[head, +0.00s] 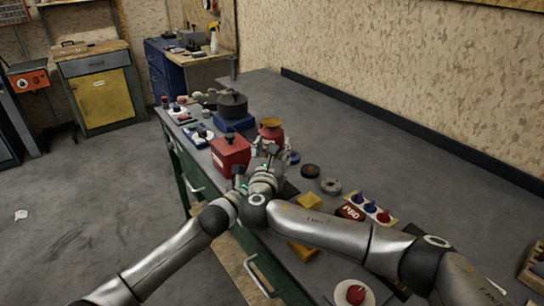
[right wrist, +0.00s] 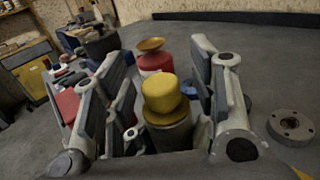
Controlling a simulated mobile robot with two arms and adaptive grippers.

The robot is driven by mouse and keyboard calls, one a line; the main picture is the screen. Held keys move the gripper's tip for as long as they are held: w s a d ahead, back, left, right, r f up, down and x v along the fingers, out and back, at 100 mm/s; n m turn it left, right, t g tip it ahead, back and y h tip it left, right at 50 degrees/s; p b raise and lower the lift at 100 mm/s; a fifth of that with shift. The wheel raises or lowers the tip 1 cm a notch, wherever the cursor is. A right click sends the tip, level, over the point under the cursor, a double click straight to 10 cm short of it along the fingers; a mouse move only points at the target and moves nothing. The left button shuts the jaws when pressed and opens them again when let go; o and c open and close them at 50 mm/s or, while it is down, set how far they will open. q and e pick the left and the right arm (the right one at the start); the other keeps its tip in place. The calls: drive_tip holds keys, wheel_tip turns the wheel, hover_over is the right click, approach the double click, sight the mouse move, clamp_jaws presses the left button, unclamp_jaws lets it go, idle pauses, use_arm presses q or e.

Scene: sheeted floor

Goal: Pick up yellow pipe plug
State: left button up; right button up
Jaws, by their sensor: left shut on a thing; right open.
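The yellow pipe plug (right wrist: 162,93) shows in the right wrist view, with a round yellow top above a grey cylindrical part. It stands between the spread fingers of my right gripper (right wrist: 165,105), which is open around it. In the head view my right gripper (head: 266,170) is over the table beside the red box, and the plug cannot be made out there. My left gripper (head: 242,182) is just below and left of it, close to the right one. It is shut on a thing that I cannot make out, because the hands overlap.
A red pot (head: 270,131) stands behind the grippers. The grey tabletop is clear toward the wall.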

drive_tip(key=c, duration=0.9)
wheel_tip(320, 180, up, 10)
drive_tip(key=shift+r, duration=0.1)
use_arm(q)
drive_tip(key=o, duration=1.2)
drive_tip(key=shift+o, duration=0.6)
drive_tip(key=shift+s+a+f, duration=0.1)
